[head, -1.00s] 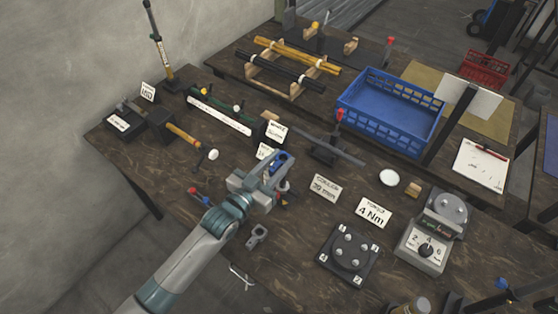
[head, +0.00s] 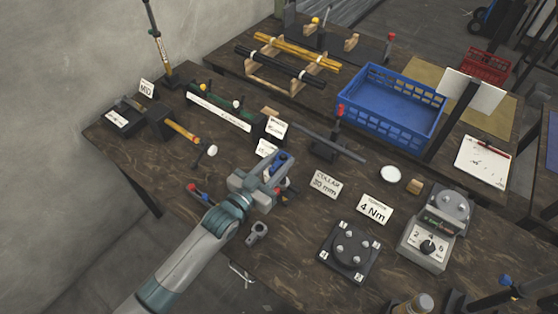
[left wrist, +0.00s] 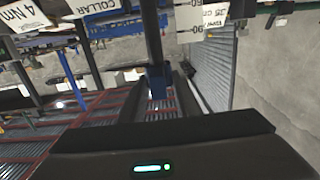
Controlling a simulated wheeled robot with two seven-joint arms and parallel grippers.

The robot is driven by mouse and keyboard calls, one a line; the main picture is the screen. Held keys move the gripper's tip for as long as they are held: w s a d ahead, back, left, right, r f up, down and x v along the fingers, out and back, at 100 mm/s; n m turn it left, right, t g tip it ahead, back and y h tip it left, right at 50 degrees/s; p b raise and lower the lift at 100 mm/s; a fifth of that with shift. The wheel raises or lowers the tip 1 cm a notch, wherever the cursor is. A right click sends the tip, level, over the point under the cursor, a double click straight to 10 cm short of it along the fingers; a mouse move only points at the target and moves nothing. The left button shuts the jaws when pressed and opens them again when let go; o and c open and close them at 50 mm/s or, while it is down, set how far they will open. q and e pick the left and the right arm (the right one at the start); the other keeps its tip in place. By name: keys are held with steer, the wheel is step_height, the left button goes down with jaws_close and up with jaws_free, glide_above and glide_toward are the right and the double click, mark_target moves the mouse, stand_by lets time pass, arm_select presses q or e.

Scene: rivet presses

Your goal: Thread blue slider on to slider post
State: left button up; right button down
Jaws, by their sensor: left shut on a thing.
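The blue slider (head: 279,160) is in my left gripper (head: 275,172), above the middle of the dark workbench in the head view. Part of it is hidden by the fingers. In the left wrist view a blue piece (left wrist: 156,84) shows between the dark fingers (left wrist: 140,85), with a dark upright bar (left wrist: 153,35) just beyond it. I cannot tell whether that bar is the slider post or whether the two touch. My right gripper is not in view.
COLLAR (head: 325,184) and 4 Nm (head: 374,209) cards stand right of the gripper. A red-topped stand with a long bar (head: 333,143) is behind it. A numbered plate (head: 349,252) and dial unit (head: 436,230) are at right. A blue crate (head: 391,104) is at the back.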

mark_target(277, 188)
arm_select(q)
steer(key=shift+f+b, duration=3.45)
steer(key=shift+f, duration=1.4)
steer(key=o, duration=1.1)
steer(key=shift+s, duration=0.1)
steer(key=shift+a, duration=0.1)
steer(key=shift+a, duration=0.15)
steer(key=shift+s+a+f, duration=0.1)
steer(key=shift+s+f, duration=0.1)
steer(key=b+v, duration=0.4)
steer(key=v, duration=1.2)
steer(key=shift+s+r+b, duration=0.3)
steer(key=shift+s, duration=0.15)
